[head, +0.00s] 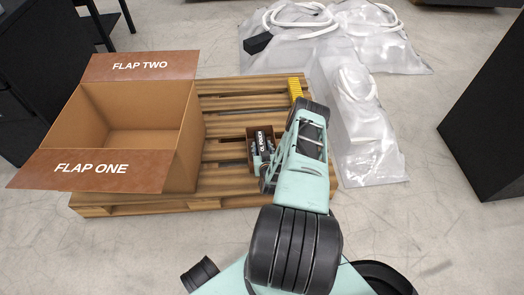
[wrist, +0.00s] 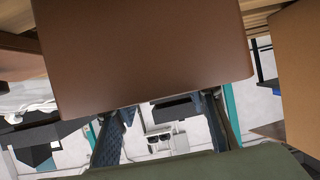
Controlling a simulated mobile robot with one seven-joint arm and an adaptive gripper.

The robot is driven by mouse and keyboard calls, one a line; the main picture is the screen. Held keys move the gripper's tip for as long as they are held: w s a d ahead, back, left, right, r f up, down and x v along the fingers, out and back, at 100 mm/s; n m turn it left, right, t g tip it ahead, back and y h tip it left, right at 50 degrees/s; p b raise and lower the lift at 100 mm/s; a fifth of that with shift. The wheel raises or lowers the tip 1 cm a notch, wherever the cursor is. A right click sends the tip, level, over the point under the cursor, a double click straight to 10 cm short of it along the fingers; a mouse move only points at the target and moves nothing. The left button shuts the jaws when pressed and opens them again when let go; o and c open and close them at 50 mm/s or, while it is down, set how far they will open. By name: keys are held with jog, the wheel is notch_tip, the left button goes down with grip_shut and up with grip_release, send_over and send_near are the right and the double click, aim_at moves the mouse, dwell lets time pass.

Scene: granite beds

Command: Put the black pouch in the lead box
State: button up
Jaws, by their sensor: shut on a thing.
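In the wrist view, the two fingers of my gripper (wrist: 163,125) stand apart against a large brown surface (wrist: 145,55), which looks like the pouch up close. The fingertips are hidden. A large open cardboard box (head: 185,155) stands left of the pouch, its flaps lettered "FLAP ONE" and "FLAP TWO". I see no lettering naming it the lead box.
The wooden pallet (head: 225,103) carries the cardboard box. A small yellow thing (head: 295,88) lies at its back right. Clear plastic sheeting with white hoses (head: 362,130) lies right of and behind it. A black block (head: 492,120) stands far right. Grey floor is open in front.

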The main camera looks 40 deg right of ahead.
jog(key=shift+f, duration=0.5)
jog(key=shift+f, duration=0.15)
jog(key=o, duration=1.2)
jog(key=shift+f, duration=0.1)
jog(key=shift+r, duration=0.2)
